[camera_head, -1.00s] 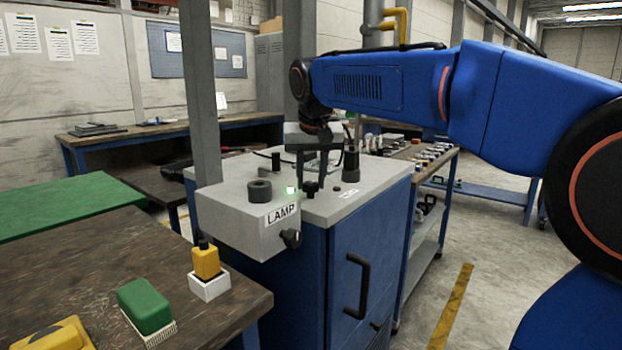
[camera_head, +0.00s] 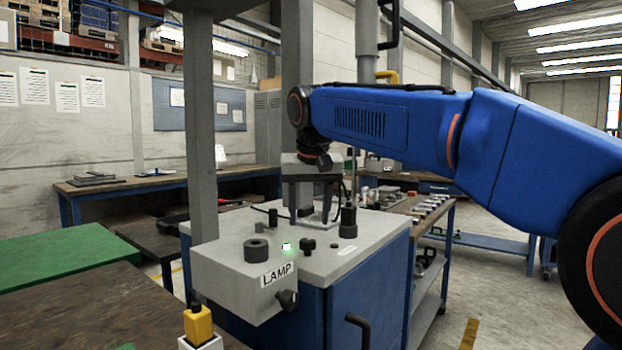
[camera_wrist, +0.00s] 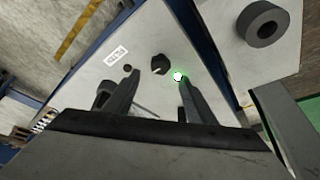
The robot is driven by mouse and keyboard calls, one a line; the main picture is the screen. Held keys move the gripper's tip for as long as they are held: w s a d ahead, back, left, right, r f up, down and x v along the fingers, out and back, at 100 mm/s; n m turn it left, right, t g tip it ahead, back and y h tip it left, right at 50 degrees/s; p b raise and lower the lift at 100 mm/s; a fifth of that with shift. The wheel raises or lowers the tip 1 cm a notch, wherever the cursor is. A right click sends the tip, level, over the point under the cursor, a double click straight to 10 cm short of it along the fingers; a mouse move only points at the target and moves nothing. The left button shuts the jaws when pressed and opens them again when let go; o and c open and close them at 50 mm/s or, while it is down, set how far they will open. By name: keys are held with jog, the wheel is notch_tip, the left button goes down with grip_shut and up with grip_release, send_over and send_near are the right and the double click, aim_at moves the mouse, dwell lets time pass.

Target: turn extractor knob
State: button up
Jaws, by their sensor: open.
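A grey cabinet top (camera_head: 290,265) carries several black controls, with a box labelled LAMP (camera_head: 277,273) at its front. A small black knob (camera_head: 308,244) stands beside a lit green lamp (camera_head: 287,246). In the wrist view, this notched knob (camera_wrist: 160,64) lies ahead between the fingers, near a label (camera_wrist: 116,55) too small to read. I cannot tell which control is the extractor knob. My gripper (camera_head: 312,214) is open and empty, pointing down above the cabinet top; it also shows in the wrist view (camera_wrist: 160,85). It appears apart from the knob.
A thick black ring (camera_head: 256,249) and a tall black post (camera_head: 348,222) rise from the top. Another knob (camera_head: 288,299) sits on the LAMP box's side. Grey upright columns (camera_head: 201,130) stand close by. A wooden bench (camera_head: 90,300) fills the lower left.

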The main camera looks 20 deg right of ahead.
jog(key=v, duration=1)
jog(key=shift+r, duration=0.3)
jog(key=shift+f, duration=0.1)
jog(key=s+d+f, duration=0.3)
jog(key=s+f, duration=0.5)
jog(key=f, duration=0.5)
jog(key=s+d+f+n, duration=0.1)
jog(key=s+d+f, duration=0.2)
jog(key=s+f, duration=0.6)
jog(key=s+d+f+n, duration=0.1)
jog(key=s+f, duration=0.8)
jog(key=f, duration=0.9)
jog(key=shift+d+f+y, duration=0.25)
jog(key=shift+d+y, duration=0.15)
jog(key=shift+d, duration=0.5)
